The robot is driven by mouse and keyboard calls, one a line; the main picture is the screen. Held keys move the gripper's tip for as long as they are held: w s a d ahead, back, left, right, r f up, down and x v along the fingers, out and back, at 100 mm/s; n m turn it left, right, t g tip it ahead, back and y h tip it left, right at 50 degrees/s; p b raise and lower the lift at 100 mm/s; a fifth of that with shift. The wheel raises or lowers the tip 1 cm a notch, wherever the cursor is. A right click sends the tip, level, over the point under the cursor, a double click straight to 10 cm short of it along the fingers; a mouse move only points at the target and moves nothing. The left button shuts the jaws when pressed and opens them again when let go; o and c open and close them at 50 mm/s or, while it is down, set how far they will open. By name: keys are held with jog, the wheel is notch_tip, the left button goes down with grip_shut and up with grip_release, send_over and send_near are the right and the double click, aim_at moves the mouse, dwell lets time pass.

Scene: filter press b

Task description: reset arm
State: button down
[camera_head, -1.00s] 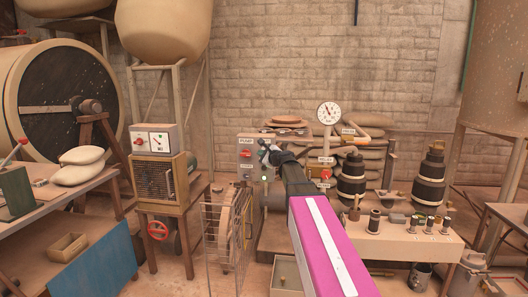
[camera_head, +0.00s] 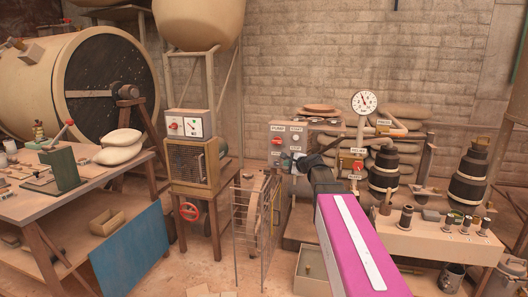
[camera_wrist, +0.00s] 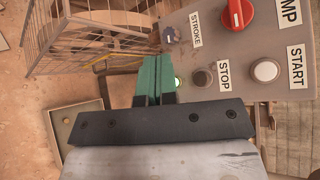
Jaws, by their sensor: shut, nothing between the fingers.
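My arm reaches forward from the bottom right in the head view, with a pink and white link. My gripper (camera_wrist: 153,78) shows in the wrist view with its two green fingers closed together and nothing between them. In the head view the gripper (camera_head: 299,160) is by the lower part of the grey pump control panel (camera_head: 285,134). In the wrist view the panel has a red knob (camera_wrist: 236,14), a STOP button (camera_wrist: 202,78) and a white START button (camera_wrist: 265,71). The fingertips appear just left of the STOP button. I cannot tell whether they touch the panel.
A wire guard (camera_head: 252,225) stands left of my arm, beside a cabinet with gauges (camera_head: 187,127). A bench (camera_head: 60,200) is at the left. A bench with fittings (camera_head: 420,238) and a gauge (camera_head: 364,103) are at the right. Floor shows between the left bench and cabinet.

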jog(key=s+a+f+n+g+h, duration=0.25)
jog(key=s+f+n+g, duration=0.5)
jog(key=s+f, duration=0.9)
jog(key=s+d+f+n+g+h, duration=0.2)
jog(key=s+f+n, duration=0.2)
jog(key=s+f, duration=0.2)
jog(key=s+d+f+n+g+h, duration=0.2)
jog(key=s+d+f+n+h, duration=0.1)
jog(key=s+f, duration=0.3)
jog(key=shift+s+d+f+n, duration=0.3)
jog(key=shift+s+n, duration=0.45)
jog(key=shift+s, duration=0.35)
jog(key=shift+g, duration=0.25)
